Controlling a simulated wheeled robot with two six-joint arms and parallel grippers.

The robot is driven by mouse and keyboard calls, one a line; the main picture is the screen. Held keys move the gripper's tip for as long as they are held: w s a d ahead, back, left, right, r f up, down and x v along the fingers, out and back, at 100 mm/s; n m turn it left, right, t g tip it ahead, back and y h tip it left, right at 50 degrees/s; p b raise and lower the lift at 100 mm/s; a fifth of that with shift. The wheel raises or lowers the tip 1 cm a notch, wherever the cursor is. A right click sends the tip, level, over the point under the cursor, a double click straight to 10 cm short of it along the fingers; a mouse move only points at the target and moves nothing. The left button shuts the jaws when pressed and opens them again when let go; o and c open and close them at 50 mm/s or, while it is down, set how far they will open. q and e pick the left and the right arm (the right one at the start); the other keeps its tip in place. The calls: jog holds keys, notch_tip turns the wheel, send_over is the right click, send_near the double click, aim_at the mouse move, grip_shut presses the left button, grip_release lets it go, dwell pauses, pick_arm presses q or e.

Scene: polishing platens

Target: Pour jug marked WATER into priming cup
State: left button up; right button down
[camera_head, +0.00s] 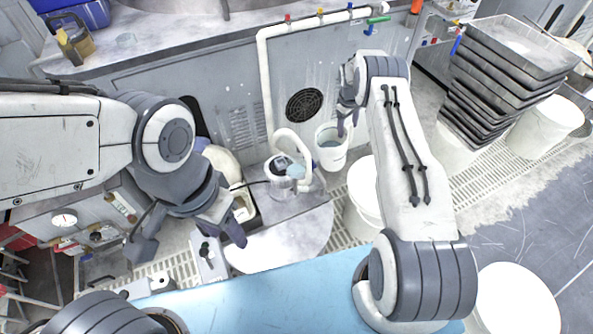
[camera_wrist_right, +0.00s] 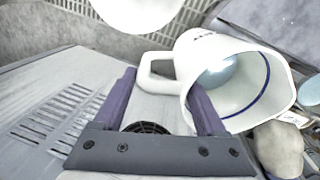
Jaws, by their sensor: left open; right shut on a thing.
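The white jug (camera_head: 331,158) is held by its handle in my right gripper (camera_head: 347,112), in front of the grey machine panel. In the right wrist view the handle (camera_wrist_right: 150,68) is between the two fingers. The jug (camera_wrist_right: 240,85) has a dark blue line inside and pale bluish water in it. Its small dark marking is too unclear to read. My left gripper (camera_head: 188,242) is open and empty at lower left.
White buckets (camera_head: 364,195) stand below and to the right of the jug. Stacked grey trays (camera_head: 500,75) stand at right. A light blue surface (camera_head: 265,300) lies in front.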

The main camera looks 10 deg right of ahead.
jog(key=f+b, duration=0.1)
jog(key=b, duration=0.2)
jog(key=y+b, duration=0.1)
jog(key=b, duration=0.2)
jog(key=shift+w+d+f+g+b, duration=0.3)
jog(key=shift+d+f, duration=0.1)
